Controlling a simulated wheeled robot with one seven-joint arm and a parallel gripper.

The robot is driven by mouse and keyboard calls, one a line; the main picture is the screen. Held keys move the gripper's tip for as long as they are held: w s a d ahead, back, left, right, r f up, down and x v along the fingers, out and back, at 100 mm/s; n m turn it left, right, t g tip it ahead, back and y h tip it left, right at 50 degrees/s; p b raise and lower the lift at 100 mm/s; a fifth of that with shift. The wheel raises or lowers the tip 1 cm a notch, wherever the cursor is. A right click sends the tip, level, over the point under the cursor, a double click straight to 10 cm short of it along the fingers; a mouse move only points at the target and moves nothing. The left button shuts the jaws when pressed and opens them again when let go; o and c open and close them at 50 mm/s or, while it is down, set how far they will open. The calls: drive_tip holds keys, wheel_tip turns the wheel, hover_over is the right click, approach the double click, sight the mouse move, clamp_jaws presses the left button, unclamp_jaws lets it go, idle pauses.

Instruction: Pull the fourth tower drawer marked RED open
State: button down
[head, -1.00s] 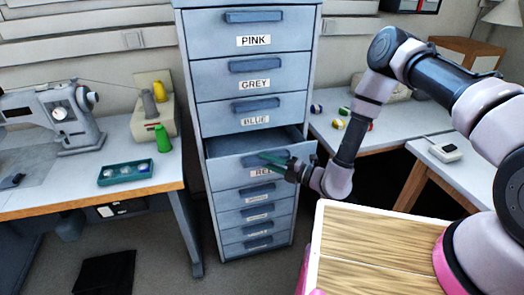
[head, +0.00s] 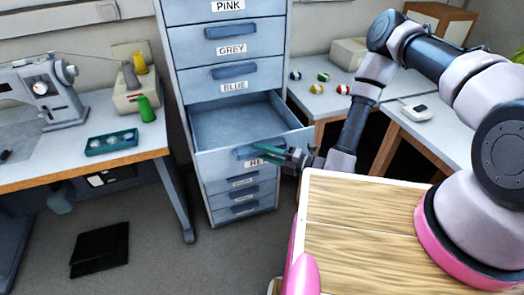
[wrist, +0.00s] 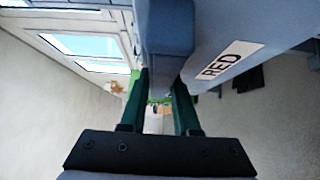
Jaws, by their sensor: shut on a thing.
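The blue-grey drawer tower (head: 232,30) stands in the middle of the head view. Its fourth drawer, the RED drawer (head: 217,161), is pulled well out, and its empty-looking inside shows. Its label is partly hidden by my gripper in the head view but reads RED in the wrist view (wrist: 230,58). My gripper (head: 272,154) has dark green fingers and is at the front of this drawer. It is shut on the drawer's handle (wrist: 171,52), which sits between the fingers in the wrist view.
PINK, GREY and BLUE drawers above are shut, as are several below. A left table (head: 85,165) holds a sewing machine (head: 40,92), thread cones and a green tray (head: 111,142). A right table (head: 350,96) holds small spools. My wooden-topped base is close in front.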

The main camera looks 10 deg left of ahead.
drive_tip(key=shift+d+f, duration=0.15)
drive_tip(key=shift+f, duration=0.2)
drive_tip(key=c, duration=0.8)
unclamp_jaws()
drive_tip(key=shift+o, duration=0.5)
drive_tip(key=shift+r, duration=0.15)
drive_tip(key=v, duration=1)
drive_tip(key=shift+d, duration=0.25)
drive_tip(key=shift+s, duration=0.1)
